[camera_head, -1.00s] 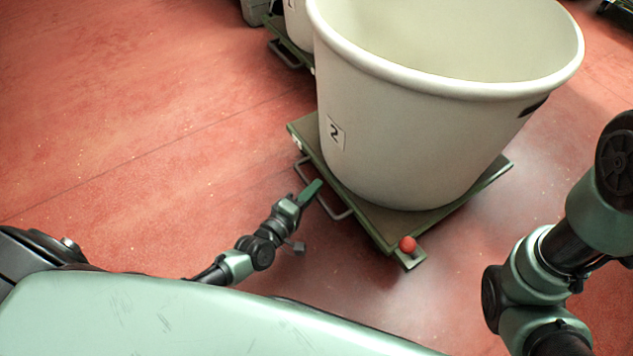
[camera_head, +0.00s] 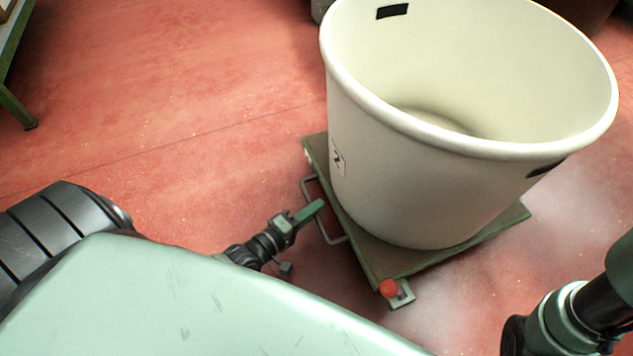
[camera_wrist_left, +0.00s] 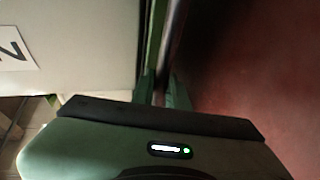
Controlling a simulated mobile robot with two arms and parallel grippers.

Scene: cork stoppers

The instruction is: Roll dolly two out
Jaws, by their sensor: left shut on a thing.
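Dolly two is a low flat deck (camera_head: 385,264) with green edges, carrying a big cream bin (camera_head: 425,190) with a "2" label (camera_head: 338,159). The bin is open and looks empty. A grey bar handle (camera_head: 330,238) sticks out from the dolly's left side. My left gripper (camera_head: 318,207) is shut on this handle. In the left wrist view the fingers (camera_wrist_left: 162,92) close around the bar (camera_wrist_left: 171,40), beside the bin wall.
Red floor (camera_head: 180,120) lies open to the left of the dolly. A green-framed stand (camera_head: 14,60) is at the top left. A grey object (camera_head: 320,10) and a dark brown one (camera_head: 585,12) stand behind the bin.

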